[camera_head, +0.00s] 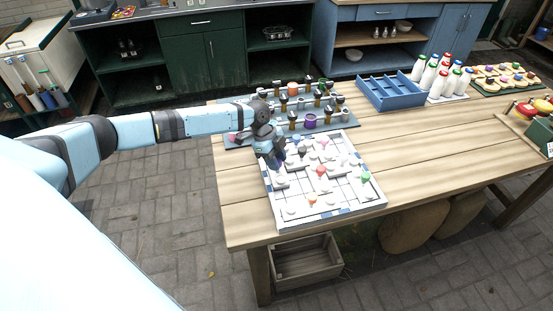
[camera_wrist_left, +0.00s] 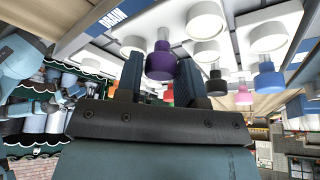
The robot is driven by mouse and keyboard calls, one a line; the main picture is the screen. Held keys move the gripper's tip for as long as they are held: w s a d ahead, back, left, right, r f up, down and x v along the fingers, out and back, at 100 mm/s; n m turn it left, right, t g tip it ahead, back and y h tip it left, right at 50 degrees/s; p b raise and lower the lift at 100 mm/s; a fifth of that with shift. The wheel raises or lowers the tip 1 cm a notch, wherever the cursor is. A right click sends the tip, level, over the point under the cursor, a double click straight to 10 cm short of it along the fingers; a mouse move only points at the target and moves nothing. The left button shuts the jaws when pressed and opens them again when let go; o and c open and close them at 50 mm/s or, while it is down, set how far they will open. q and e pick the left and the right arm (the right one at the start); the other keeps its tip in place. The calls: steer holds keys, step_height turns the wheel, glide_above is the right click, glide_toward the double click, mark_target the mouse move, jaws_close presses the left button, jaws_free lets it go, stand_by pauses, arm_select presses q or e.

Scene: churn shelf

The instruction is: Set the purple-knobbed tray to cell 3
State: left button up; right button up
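The white board (camera_head: 375,203), with its grid of cells and pale trays, lies on the wooden table. My left gripper (camera_head: 277,160) is low over its back left part and hides what is under it in the head view. In the left wrist view, which looks upside down, the purple knob (camera_wrist_left: 160,62) is between my left gripper's two fingers (camera_wrist_left: 160,80). The fingers stand apart, with a gap seen on each side of the knob. My right gripper is not in view.
Knobs in orange (camera_head: 312,201), red (camera_head: 320,171) and green (camera_head: 365,176) stand on nearby trays. Behind the board is a grey rack (camera_head: 235,128) with jars and dark-topped items. A blue crate (camera_head: 390,92) and white bottles stand further right. The table right of the board is clear.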

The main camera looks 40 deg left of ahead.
mark_target(281, 185)
arm_select(q)
jaws_close()
steer(key=s+d+p, duration=0.1)
steer(key=d, duration=0.1)
steer(key=s+d+p, duration=0.2)
steer(key=shift+s+d+r, duration=0.1)
steer(key=shift+s+r, duration=0.1)
steer(key=shift+s, duration=0.1)
steer(key=shift+s+d+f, duration=0.1)
steer(key=shift+s+d, duration=0.05)
steer(key=shift+d, duration=0.05)
steer(key=shift+o, duration=1.3)
jaws_free()
steer(key=shift+o, duration=1.1)
